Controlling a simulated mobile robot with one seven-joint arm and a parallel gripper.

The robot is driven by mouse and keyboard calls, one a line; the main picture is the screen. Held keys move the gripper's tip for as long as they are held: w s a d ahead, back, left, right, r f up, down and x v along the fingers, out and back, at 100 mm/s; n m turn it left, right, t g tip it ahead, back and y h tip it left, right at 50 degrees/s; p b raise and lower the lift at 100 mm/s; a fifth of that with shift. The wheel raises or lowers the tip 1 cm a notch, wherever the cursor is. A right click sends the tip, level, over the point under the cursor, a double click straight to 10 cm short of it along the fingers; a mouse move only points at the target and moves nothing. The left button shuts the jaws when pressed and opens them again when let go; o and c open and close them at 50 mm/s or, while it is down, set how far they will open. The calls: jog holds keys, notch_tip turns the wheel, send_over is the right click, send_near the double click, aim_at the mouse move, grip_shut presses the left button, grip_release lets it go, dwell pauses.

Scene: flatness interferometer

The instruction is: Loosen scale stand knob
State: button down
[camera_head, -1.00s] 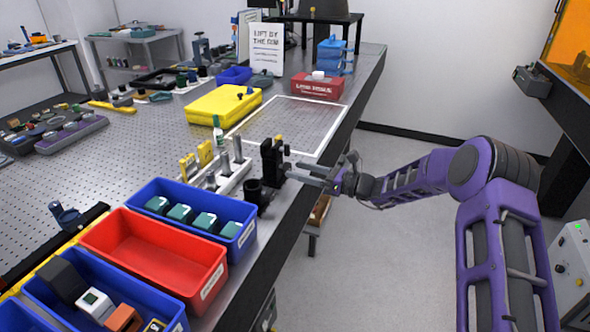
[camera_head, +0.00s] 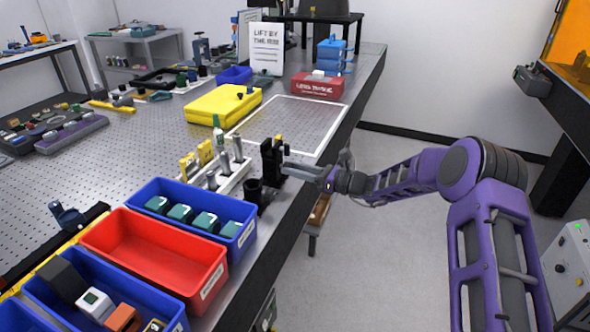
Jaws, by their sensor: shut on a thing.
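The black scale stand (camera_head: 268,160) stands upright near the right edge of the perforated table, beside the white rack of metal posts. My gripper (camera_head: 287,169) reaches in from the right, level with the stand's side. Its jaws are closed at the stand's right side, where the knob sits. The knob itself is hidden by the fingers and too small to make out. My purple arm stretches from the right over the floor.
A black cup (camera_head: 253,189) stands close in front of the stand. Blue bins (camera_head: 205,195) and a red bin (camera_head: 150,255) fill the near table. A white-framed area (camera_head: 300,120) behind the stand is clear. The table edge runs beneath my gripper.

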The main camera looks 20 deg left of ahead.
jog(key=shift+f+n+b, duration=0.1)
jog(key=shift+n+b, duration=0.2)
jog(key=shift+b, duration=0.25)
jog(key=n+b, duration=0.2)
jog(key=b, duration=0.1)
jog(key=shift+f+n, duration=0.15)
jog(key=shift+n, duration=0.25)
jog(key=n+b, duration=0.4)
jog(key=shift+n, duration=0.4)
jog(key=n, duration=0.4)
jog(key=shift+r+n+b, duration=0.2)
jog(key=shift+n+b, duration=0.1)
jog(key=shift+b, duration=0.05)
jog(key=n, duration=0.4)
jog(key=shift+n, duration=0.4)
jog(key=c, duration=0.5)
grip_release()
